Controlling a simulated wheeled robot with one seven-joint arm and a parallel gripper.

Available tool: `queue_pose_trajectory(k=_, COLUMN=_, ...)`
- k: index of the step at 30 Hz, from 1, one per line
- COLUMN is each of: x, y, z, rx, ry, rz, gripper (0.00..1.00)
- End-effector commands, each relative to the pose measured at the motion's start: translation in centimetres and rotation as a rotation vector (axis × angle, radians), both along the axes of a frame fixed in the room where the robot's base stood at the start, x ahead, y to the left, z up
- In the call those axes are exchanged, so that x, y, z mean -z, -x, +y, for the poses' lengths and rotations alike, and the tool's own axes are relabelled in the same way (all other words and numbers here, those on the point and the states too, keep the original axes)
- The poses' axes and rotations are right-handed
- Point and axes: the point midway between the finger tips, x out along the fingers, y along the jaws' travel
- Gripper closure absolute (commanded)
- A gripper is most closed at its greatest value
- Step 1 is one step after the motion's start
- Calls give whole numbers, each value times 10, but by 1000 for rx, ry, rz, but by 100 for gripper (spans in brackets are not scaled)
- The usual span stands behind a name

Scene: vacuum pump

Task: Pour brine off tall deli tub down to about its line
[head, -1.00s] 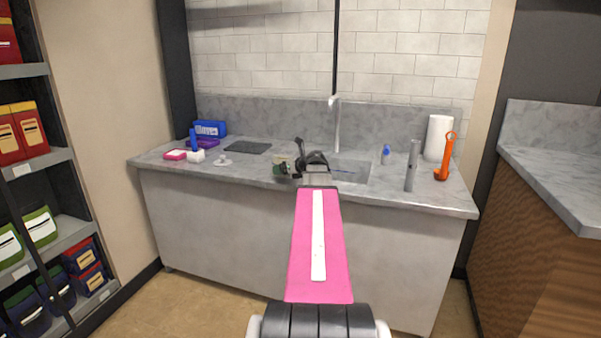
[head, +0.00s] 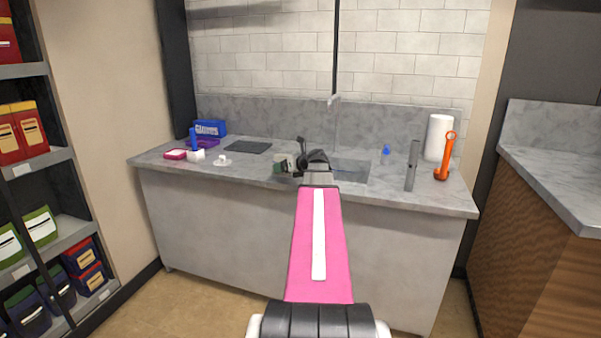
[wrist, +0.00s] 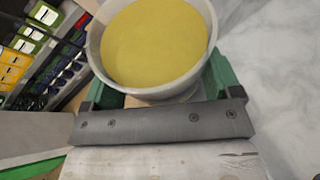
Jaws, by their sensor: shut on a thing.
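The tub (wrist: 203,17) is a pale grey-white round container, seen from above its rim in the wrist view. Yellow brine (wrist: 153,40) fills most of its opening, with a band of bare inner wall above the surface. My gripper (wrist: 160,88) has green fingers on both sides of the tub and is shut on it. In the head view my gripper (head: 284,165) is small, over the front of the counter left of the sink, and my wrist partly hides the tub. I cannot make out the fill line.
The sink (head: 350,171) with its tall faucet (head: 336,120) is just right of my gripper. A grey upright cylinder (head: 412,166), an orange tool (head: 446,160) and a paper roll (head: 438,138) stand farther right. A dark mat (head: 249,147) and a small white piece (head: 222,160) lie left.

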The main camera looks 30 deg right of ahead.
Motion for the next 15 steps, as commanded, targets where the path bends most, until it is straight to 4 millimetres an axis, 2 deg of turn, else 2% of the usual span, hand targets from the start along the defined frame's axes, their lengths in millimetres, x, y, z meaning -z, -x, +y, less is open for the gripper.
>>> queue_pose_trajectory(k=15, x=-2, y=-1, z=-2, rx=0, ry=-30, rz=11, gripper=39)
